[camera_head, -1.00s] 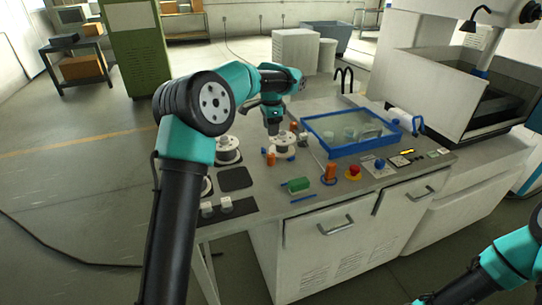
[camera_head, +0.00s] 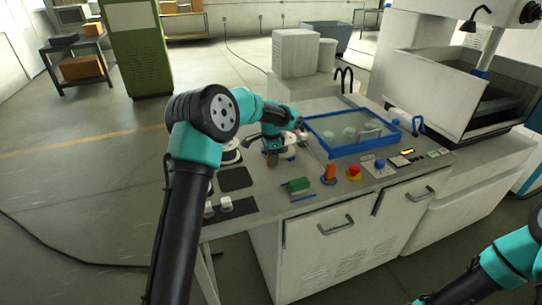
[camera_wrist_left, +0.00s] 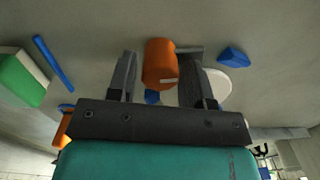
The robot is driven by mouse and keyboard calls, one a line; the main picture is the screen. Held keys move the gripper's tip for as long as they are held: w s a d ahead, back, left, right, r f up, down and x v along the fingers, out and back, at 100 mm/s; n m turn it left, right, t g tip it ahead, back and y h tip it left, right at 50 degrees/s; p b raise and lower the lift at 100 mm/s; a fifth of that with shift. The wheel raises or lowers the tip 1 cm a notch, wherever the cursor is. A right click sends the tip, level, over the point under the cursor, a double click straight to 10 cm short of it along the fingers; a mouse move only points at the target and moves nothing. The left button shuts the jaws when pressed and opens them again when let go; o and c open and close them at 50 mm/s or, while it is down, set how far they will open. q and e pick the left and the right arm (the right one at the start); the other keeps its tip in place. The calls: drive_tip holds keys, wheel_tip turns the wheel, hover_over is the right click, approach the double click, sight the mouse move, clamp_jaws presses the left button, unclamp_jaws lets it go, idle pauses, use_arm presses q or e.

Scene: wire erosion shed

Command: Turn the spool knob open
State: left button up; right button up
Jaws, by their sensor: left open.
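An orange knob stands by the white spool on the bench; in the left wrist view the knob (camera_wrist_left: 160,63) sits between my open left fingers (camera_wrist_left: 158,75). In the head view my left gripper (camera_head: 272,152) points down over that spot and largely hides the knob and the spool. In the wrist view a white disc (camera_wrist_left: 218,86), probably the spool, shows partly behind one finger. I cannot tell whether either finger touches the knob. My right arm shows at the lower right, but its gripper is out of view.
A second orange knob (camera_head: 330,173), a red button (camera_head: 354,171) and a green block (camera_head: 298,185) stand near the bench front. A blue-framed tray (camera_head: 348,153) lies to the right of my left gripper. A dark pad (camera_head: 235,179) lies to the left.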

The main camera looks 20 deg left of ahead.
use_arm(q)
drive_tip(key=shift+c, duration=0.2)
drive_tip(key=c, duration=0.6)
drive_tip(key=shift+n, duration=3.1)
drive_tip(key=o, duration=0.6)
drive_tip(key=shift+o, duration=0.2)
